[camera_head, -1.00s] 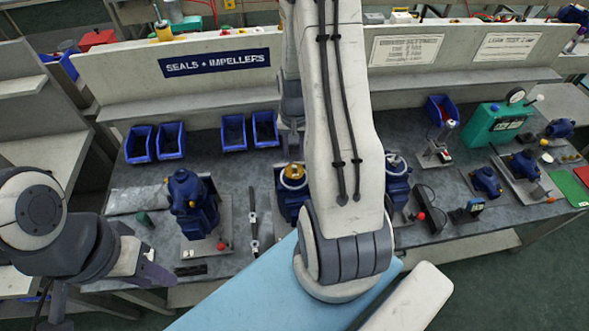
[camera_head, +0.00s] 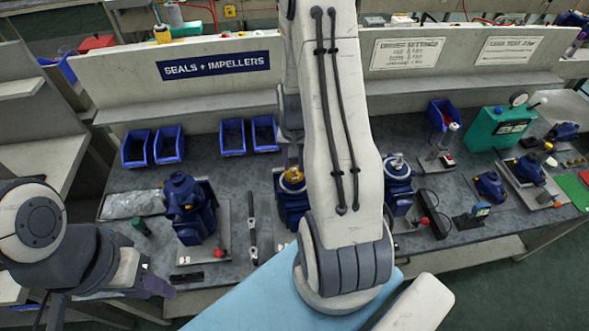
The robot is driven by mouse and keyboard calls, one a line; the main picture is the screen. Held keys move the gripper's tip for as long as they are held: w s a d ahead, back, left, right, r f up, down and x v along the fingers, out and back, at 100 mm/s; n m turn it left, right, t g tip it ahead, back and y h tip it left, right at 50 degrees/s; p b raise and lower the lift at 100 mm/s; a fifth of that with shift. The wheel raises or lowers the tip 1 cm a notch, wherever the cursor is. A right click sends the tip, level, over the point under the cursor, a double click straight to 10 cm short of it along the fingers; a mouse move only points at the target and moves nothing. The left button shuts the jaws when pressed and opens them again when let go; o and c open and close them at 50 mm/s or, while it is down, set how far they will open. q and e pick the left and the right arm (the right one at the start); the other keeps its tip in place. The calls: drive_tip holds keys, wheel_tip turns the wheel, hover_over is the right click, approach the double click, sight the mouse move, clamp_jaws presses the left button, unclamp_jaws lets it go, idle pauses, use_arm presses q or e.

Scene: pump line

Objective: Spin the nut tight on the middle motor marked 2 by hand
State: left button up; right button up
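The middle motor (camera_head: 288,212) is a blue body on the bench, partly covered by my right arm. A yellow ring with a brass-coloured nut (camera_head: 292,176) sits on its top. No number 2 can be read. My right gripper (camera_head: 293,156) is mostly hidden behind my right arm. Its dark end is just above the nut; contact and finger opening cannot be made out. A blue motor (camera_head: 184,208) stands to the left and another (camera_head: 398,184) to the right. My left gripper (camera_head: 154,285) is low at the left, in front of the bench edge and apart from the motors; its opening is unclear.
Several blue bins (camera_head: 168,145) stand along the back of the bench. A dark tool (camera_head: 252,228) lies between the left and middle motors. A black box (camera_head: 432,214) is right of the right motor. A green case (camera_head: 500,128) stands further right.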

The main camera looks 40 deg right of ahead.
clamp_jaws()
drive_tip(key=m, duration=0.6)
drive_tip(key=shift+p, duration=0.3)
drive_tip(key=shift+m, duration=0.5)
drive_tip(key=m, duration=0.2)
drive_tip(key=shift+m, duration=0.3)
drive_tip(key=m, duration=0.3)
drive_tip(key=shift+m, duration=0.7)
